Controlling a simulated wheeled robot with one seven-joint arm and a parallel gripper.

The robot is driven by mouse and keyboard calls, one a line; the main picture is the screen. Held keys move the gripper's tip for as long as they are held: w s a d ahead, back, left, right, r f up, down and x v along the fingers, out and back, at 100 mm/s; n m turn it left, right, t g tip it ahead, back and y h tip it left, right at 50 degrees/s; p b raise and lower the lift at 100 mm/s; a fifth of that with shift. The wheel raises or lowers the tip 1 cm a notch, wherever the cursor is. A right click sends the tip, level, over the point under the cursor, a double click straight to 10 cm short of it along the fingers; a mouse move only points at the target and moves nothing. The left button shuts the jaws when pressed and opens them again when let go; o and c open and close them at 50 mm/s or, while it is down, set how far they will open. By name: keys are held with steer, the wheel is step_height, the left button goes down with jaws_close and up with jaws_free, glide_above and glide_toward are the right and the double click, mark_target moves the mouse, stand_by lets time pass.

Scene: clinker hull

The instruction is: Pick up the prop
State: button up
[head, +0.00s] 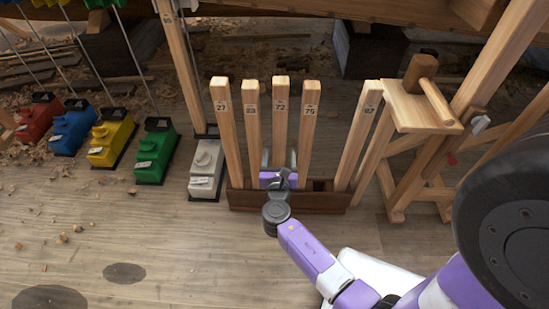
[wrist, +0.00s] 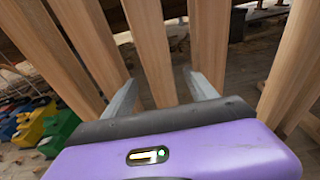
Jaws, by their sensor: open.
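Several square wooden props stand in a dark wooden rack (head: 330,206), with number labels near their tops. The prop labelled 72 (head: 280,118) is in the middle. It also shows in the wrist view (wrist: 152,50). My gripper (head: 278,158) is open, low in front of the rack, with one finger to each side of prop 72 in the picture. In the wrist view my gripper (wrist: 160,80) frames that prop; I cannot tell how deep it sits between the fingers.
A wooden trestle stand (head: 400,115) with a mallet (head: 420,75) stands right of the rack. A white foot block (head: 206,168) with a leaning post is close on the left, then green (head: 157,150), yellow (head: 111,137) and other blocks. The floor in front is mostly clear.

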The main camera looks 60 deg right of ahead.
mark_target(279, 147)
steer(key=b+x, duration=0.2)
steer(key=x, duration=0.4)
steer(key=shift+w, duration=0.1)
jaws_close()
steer(key=shift+r, duration=0.15)
